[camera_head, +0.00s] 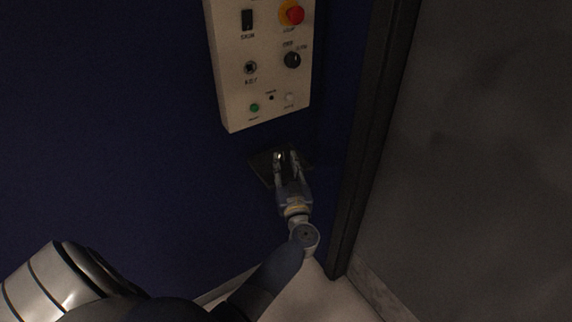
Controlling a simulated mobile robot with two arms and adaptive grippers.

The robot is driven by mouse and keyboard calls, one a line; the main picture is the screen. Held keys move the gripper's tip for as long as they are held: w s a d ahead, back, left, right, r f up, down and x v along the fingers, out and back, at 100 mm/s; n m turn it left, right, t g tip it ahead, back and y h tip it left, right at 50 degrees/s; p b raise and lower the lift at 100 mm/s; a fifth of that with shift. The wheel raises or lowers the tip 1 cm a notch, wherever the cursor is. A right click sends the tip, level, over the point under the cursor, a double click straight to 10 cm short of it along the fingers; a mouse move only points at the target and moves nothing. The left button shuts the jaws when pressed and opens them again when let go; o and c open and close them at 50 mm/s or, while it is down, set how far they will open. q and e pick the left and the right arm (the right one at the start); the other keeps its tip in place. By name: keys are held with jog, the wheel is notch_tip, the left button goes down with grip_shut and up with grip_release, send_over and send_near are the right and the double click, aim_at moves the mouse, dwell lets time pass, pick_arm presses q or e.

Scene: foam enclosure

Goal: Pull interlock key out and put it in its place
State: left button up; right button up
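The control panel (236,95) is a pale box on the blue wall. Its KEY switch (250,67) is a dark round lock at the left; no key can be made out standing in it. A small dark plate (260,166) is on the wall below the panel. My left gripper (286,156) is at this plate, with its two fingers apart. A small bright brassy spot, possibly the interlock key (280,157), shows by the left fingertip. I cannot tell whether the finger touches it. My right gripper is out of view.
The panel also has a red stop button (292,14), a black knob (292,60), a black rocker switch (247,19) and a green button (254,107). A dark vertical frame post (368,130) stands close to the right of my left arm. The blue wall (110,130) to the left is clear.

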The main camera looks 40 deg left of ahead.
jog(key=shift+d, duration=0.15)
pick_arm(q)
jog(key=v, duration=1.2)
jog(key=w+d+f+m+t+h+p, duration=0.1)
jog(key=d+f+m+t+h, duration=0.1)
jog(key=d+f+m+h, duration=0.3)
jog(key=d+f+m+t+h, duration=0.1)
jog(key=d+f+m+h, duration=0.15)
jog(key=f, duration=0.55)
jog(key=s+d+f+m+g+h, duration=0.1)
jog(key=s+d+f+g+h, duration=0.2)
jog(key=f, duration=0.5)
jog(key=s+d+f+m+g+h, duration=0.1)
jog(key=s+d+f+m+h, duration=0.15)
jog(key=s+f, duration=0.4)
jog(key=s+f+g+h+p, duration=0.15)
jog(key=s+f+g, duration=0.45)
jog(key=s+f, duration=0.8)
jog(key=s+a+f+g, duration=0.3)
jog(key=s+f, duration=0.1)
jog(key=s, duration=0.6)
jog(key=s+a+f+g+y, duration=0.1)
jog(key=s+a+f+g, duration=0.2)
jog(key=s, duration=0.7)
jog(key=shift+a+f, duration=0.4)
jog(key=shift+f, duration=0.15)
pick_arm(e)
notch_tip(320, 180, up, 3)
